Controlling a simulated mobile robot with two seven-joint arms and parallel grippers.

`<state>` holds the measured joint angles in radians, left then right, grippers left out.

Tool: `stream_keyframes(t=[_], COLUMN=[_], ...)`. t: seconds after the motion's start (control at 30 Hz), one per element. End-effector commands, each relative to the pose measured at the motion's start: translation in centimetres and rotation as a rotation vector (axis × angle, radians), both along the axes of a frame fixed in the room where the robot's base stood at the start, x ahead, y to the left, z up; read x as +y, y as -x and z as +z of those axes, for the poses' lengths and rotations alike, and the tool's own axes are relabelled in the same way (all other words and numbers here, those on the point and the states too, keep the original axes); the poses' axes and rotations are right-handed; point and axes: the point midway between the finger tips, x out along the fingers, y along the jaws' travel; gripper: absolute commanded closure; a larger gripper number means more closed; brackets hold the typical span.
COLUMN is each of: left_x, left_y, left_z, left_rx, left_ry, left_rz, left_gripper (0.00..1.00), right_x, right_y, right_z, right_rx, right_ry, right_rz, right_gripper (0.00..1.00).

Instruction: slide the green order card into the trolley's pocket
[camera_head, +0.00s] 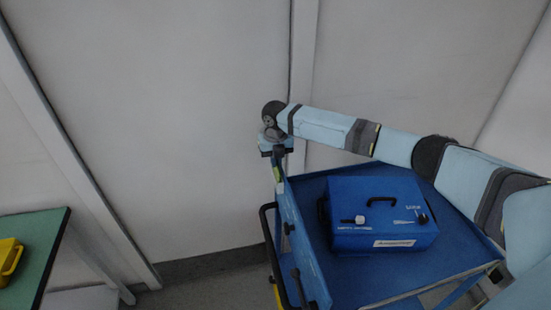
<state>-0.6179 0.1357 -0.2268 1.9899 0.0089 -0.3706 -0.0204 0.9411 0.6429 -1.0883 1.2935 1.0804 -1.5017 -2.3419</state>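My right gripper (279,160) points down at the far left corner of the blue trolley (303,250), at the top of its left end panel. Its fingers look close together, with a small yellow-green piece, seemingly the green order card (279,174), right below them. The card is mostly hidden or seen edge-on against the panel. I cannot make out the pocket, nor whether the card is inside it. My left gripper is out of view.
A blue case (375,212) with a black handle and a white label stands on the trolley tray. A black push handle (268,240) runs along the trolley's left end. A green-topped table (40,245) with a yellow bin (9,259) stands at left. Pale wall panels rise behind.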

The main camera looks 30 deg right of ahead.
Motion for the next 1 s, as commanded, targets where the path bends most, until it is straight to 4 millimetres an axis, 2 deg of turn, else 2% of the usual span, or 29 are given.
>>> stream_keyframes(t=[0.3,0.43,0.47,0.77,0.87,1.0], left_x=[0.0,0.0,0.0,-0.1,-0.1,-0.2], left_y=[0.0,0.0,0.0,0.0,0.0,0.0], left_z=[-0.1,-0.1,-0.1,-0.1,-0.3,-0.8], left_rx=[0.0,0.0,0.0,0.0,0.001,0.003], left_ry=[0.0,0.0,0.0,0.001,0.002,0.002], left_rz=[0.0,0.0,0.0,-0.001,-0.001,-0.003], left_gripper=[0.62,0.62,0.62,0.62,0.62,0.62], right_x=[0.0,0.0,0.0,0.0,0.0,0.0], right_y=[0.0,0.0,0.0,0.0,-0.1,-0.1], right_z=[-0.2,-0.2,-0.2,-0.1,0.8,3.3], right_rx=[0.0,0.0,0.0,-0.001,-0.002,-0.004], right_ry=[0.0,0.0,0.0,0.0,0.0,0.0], right_rz=[0.0,0.0,0.0,0.0,0.001,0.001], right_gripper=[1.0,0.69,0.67,0.67,0.67,0.67])
